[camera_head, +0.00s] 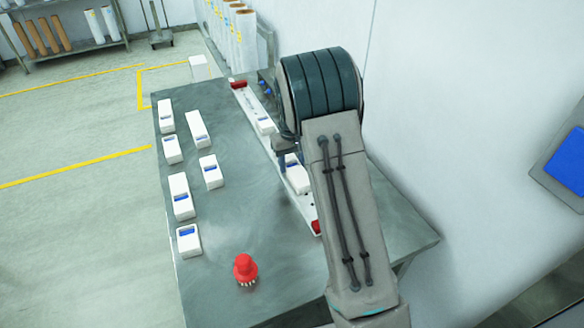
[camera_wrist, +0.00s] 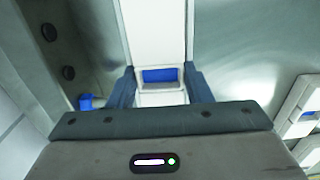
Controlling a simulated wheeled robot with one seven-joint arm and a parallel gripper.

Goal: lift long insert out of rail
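The white rail (camera_head: 305,205) with red ends runs diagonally across the table in the head view. A long white insert (camera_head: 297,175) with a blue patch sits in it, partly hidden by my arm. My gripper (camera_head: 287,158) is down at this insert; the arm hides most of it. In the wrist view, the dark fingers of my gripper (camera_wrist: 160,85) stand on either side of a white insert with a blue patch (camera_wrist: 160,76). The fingers are very close to its sides; I cannot tell whether they press on it.
Several white inserts with blue patches stand on the table's left, one of them here (camera_head: 189,240). A red knob-like object with pale prongs (camera_head: 245,269) stands near the front. The table middle (camera_head: 240,205) is clear. A wall (camera_head: 450,130) rises at the right.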

